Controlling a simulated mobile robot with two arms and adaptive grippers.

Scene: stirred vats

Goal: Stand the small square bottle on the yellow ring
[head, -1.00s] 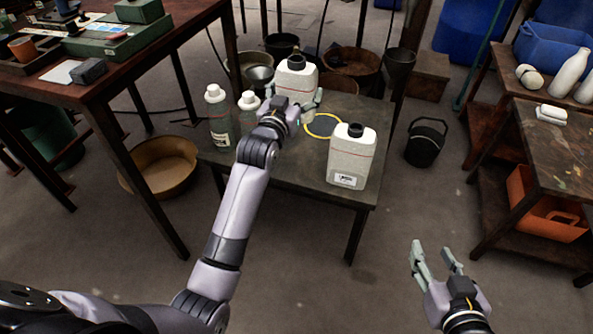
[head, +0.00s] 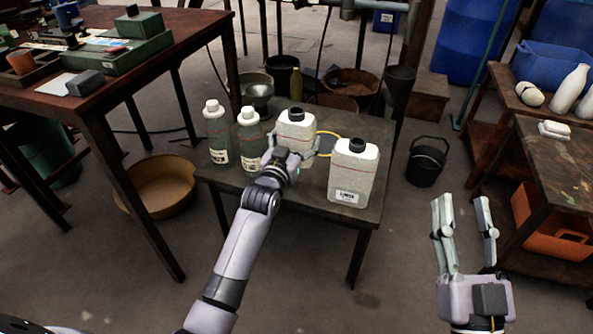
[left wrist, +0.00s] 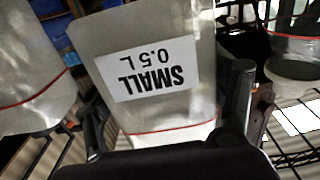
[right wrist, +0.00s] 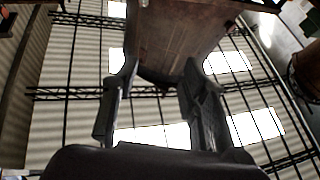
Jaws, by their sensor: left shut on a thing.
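The small square bottle (head: 296,132) is white with a black cap and a red line. My left gripper (head: 292,158) is shut around its lower part; the bottle looks upright. The left wrist view shows its label, "SMALL 0.5 L", upside down on the bottle (left wrist: 190,45). The yellow ring (head: 335,134) lies flat on the low table (head: 290,194), just right of and behind the held bottle, partly hidden. I cannot tell whether the bottle touches the table. My right gripper (head: 464,218) is open and empty, away to the right of the table.
A bigger white square bottle (head: 353,175) stands right of the held one, in front of the ring. Two greenish bottles with white caps (head: 217,137) (head: 251,143) stand to the left. A black bucket (head: 427,163) is on the floor to the right.

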